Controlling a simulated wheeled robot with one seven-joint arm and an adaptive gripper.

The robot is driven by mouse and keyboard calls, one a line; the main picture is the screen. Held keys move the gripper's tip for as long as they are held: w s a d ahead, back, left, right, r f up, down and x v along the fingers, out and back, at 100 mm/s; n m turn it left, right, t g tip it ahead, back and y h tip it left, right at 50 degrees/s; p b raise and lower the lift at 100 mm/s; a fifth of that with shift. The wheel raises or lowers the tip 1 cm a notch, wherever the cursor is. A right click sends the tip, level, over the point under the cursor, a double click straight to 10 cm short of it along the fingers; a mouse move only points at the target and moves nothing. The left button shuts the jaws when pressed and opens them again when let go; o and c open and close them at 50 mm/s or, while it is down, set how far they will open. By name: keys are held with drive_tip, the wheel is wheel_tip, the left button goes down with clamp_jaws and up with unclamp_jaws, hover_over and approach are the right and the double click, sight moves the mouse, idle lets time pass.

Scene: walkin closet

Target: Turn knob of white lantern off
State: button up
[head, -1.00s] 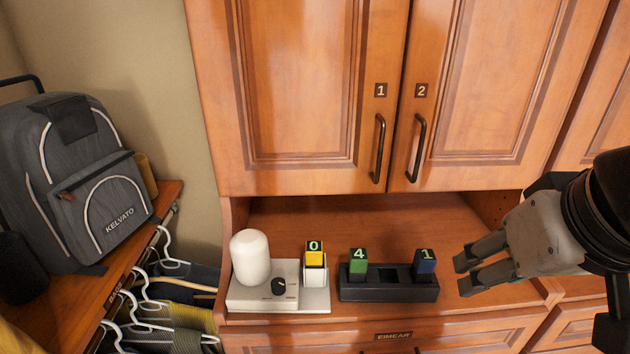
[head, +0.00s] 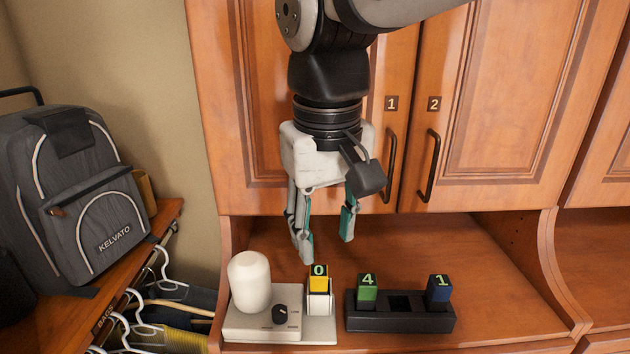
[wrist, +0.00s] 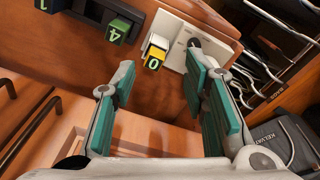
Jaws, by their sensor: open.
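The white lantern (head: 249,281) stands upright on a pale base (head: 262,327) at the left of the wooden shelf. A black knob (head: 280,314) sits on the base's front right part. The knob also shows in the wrist view (wrist: 195,43), beyond the fingers; the lantern body is mostly hidden there. My gripper (head: 327,250) hangs pointing down, open and empty, above and behind the base and the yellow block. In the wrist view my gripper (wrist: 165,95) has its green pads apart, with nothing between them. It touches neither the knob nor the lantern.
A yellow block marked 0 (head: 319,278) sits in a white holder right of the knob. A black rack (head: 400,320) holds a green block (head: 367,289) and a blue block (head: 439,290). Cabinet doors (head: 480,110) rise behind. Hangers and a grey backpack (head: 85,190) are at left.

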drive_tip(key=n+g, duration=0.1)
drive_tip(key=n, duration=0.1)
approach(279, 310)
wheel_tip(279, 310, down, 9)
drive_tip(key=shift+w+r, duration=0.1)
idle(0.4)
clamp_jaws()
